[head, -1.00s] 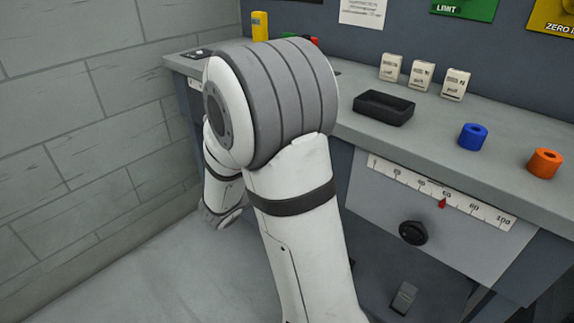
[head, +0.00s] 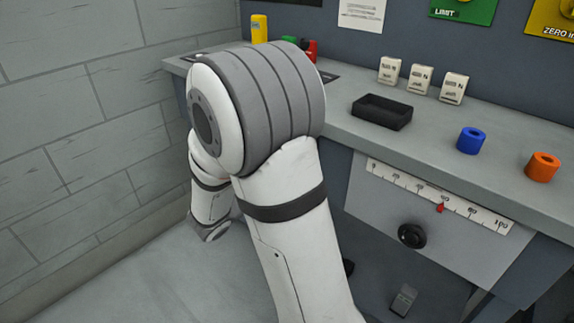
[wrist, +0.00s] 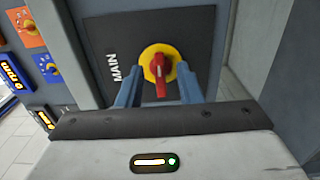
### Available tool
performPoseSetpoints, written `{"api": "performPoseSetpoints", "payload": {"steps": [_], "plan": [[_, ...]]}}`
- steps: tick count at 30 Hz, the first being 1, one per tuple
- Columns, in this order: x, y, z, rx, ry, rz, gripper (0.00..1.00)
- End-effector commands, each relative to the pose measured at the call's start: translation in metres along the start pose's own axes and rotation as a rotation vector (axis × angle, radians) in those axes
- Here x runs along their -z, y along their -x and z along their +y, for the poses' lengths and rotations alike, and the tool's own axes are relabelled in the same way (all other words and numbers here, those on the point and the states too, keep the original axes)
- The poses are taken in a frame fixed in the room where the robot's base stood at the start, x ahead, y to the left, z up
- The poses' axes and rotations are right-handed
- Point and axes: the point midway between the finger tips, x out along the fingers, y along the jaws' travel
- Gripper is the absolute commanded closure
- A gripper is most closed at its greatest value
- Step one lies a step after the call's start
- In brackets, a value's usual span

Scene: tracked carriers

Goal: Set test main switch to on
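The main switch (wrist: 161,66) shows in the wrist view as a red handle on a round yellow plate. It sits on a dark panel marked MAIN (wrist: 118,68). The handle lies upright in the picture, while the lettering runs sideways. I cannot read any on or off marks. My gripper (wrist: 158,75) is open, with one blue-grey finger on each side of the switch. A gap shows between each finger and the red handle, and I cannot tell if anything touches. In the head view my arm hides the switch and the gripper.
In the wrist view, an orange panel (wrist: 33,27) and a blue panel (wrist: 46,66) stand left. In the head view, a black tray (head: 382,112), blue cylinder (head: 471,141) and orange cylinder (head: 542,167) sit on the bench (head: 440,152). A brick wall (head: 90,120) bounds the left.

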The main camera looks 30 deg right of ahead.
Motion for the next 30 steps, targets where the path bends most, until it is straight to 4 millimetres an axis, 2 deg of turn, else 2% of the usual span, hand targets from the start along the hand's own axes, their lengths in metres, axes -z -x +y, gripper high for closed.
{"api": "performPoseSetpoints", "payload": {"steps": [3, 10, 26, 30], "plan": [[0.001, 0.021, 0.002, 0.0, 0.002, 0.005, 0.67], [0.0, 0.045, 0.001, 0.0, 0.001, 0.001, 0.67], [-0.001, 0.049, 0.0, 0.0, 0.001, -0.001, 0.67], [-0.009, 0.046, 0.013, 0.025, 0.006, -0.032, 0.67]]}}
